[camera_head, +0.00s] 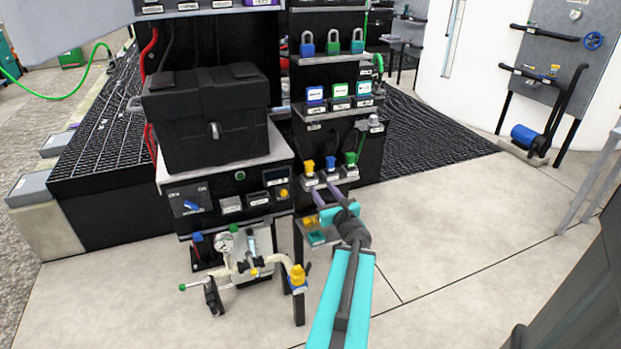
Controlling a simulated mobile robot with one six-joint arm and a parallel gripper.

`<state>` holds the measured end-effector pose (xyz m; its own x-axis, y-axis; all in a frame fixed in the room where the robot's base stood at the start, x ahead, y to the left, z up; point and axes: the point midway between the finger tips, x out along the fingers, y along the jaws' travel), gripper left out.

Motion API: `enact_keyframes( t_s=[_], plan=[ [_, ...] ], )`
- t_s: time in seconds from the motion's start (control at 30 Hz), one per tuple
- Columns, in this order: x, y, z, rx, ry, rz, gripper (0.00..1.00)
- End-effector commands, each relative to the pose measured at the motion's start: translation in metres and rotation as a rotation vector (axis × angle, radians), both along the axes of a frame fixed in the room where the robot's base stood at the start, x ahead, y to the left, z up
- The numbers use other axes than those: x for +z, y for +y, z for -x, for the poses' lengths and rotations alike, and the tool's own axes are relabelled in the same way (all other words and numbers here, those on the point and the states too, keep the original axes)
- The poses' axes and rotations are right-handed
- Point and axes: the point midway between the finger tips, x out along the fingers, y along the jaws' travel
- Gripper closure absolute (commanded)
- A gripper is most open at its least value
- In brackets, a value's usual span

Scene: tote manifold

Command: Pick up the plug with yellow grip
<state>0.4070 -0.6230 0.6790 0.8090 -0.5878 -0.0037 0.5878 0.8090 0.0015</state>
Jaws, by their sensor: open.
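A plug with a yellow grip (309,168) stands upright at the left end of a row on a low black ledge. My gripper (323,190) is in front of this row, its two purple fingers apart and pointing at the ledge. The fingertips appear just below and in front of the yellow and blue grips. Nothing shows between them. I cannot tell how far they are from the plug. Another yellow-topped fitting (297,276) sits at the right end of a pale pipe assembly, lower and nearer.
A blue-grip plug (330,164) and a green-grip plug (350,159) stand right of the yellow one. Labelled blocks and padlocks sit on shelves above. A black toolbox (207,117) is to the left. A small tray (318,238) lies below the gripper. Open floor is at right.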

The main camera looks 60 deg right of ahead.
Motion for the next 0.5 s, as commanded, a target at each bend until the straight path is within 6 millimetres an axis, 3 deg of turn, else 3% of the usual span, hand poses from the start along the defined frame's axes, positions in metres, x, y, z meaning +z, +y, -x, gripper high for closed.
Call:
enact_keyframes(
  t_s=[0.5],
  plan=[
    [-0.0032, -0.0052, -0.0076, 0.001, 0.001, 0.002, 0.58]
  ],
)
